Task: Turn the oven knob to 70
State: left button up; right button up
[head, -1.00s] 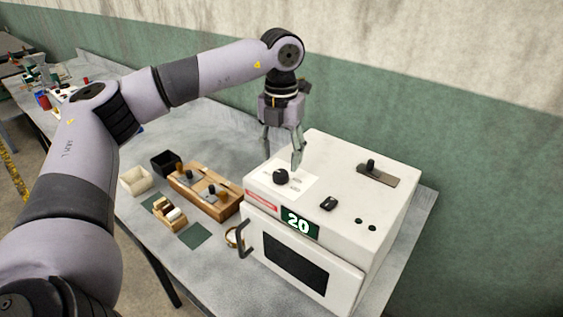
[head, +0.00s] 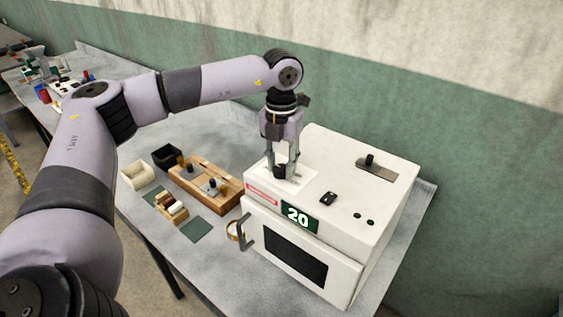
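The white oven (head: 385,210) stands on the grey table with its door (head: 330,283) shut. Its green display (head: 298,217) reads 20. The black round knob (head: 280,172) sits on a white dial patch on the oven top. My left gripper (head: 286,172) points straight down over the knob, its fingers on either side of it. The fingers look spread around the knob; whether they touch it is too small to tell. The fingers partly cover the knob and its dial marks. My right gripper is not in view.
A black switch (head: 328,198), two dark buttons and a slider (head: 376,167) are also on the oven top. A wooden rack (head: 205,187), black box (head: 166,158), cream box (head: 138,175) and green mat (head: 196,231) lie left of the oven. A wall rises behind.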

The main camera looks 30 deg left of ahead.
pick_arm(q)
jog(key=c, duration=0.6)
jog(key=shift+o, duration=0.2)
jog(key=m+b, duration=0.1)
jog(key=m, duration=0.1)
jog(key=m+b, duration=0.1)
jog(key=shift+f+m+b, duration=0.2)
jog(key=shift+m+b, duration=0.2)
jog(key=m+b, duration=0.1)
jog(key=m, duration=0.2)
jog(key=shift+d+r+m+b, duration=0.1)
jog(key=shift+d+m+b, duration=0.05)
jog(key=shift+m+b, duration=0.15)
jog(key=shift+r+m+b, duration=0.1)
jog(key=shift+m+b, duration=0.5)
jog(key=shift+m, duration=1.6)
jog(key=o, duration=1.1)
jog(key=shift+s, duration=0.1)
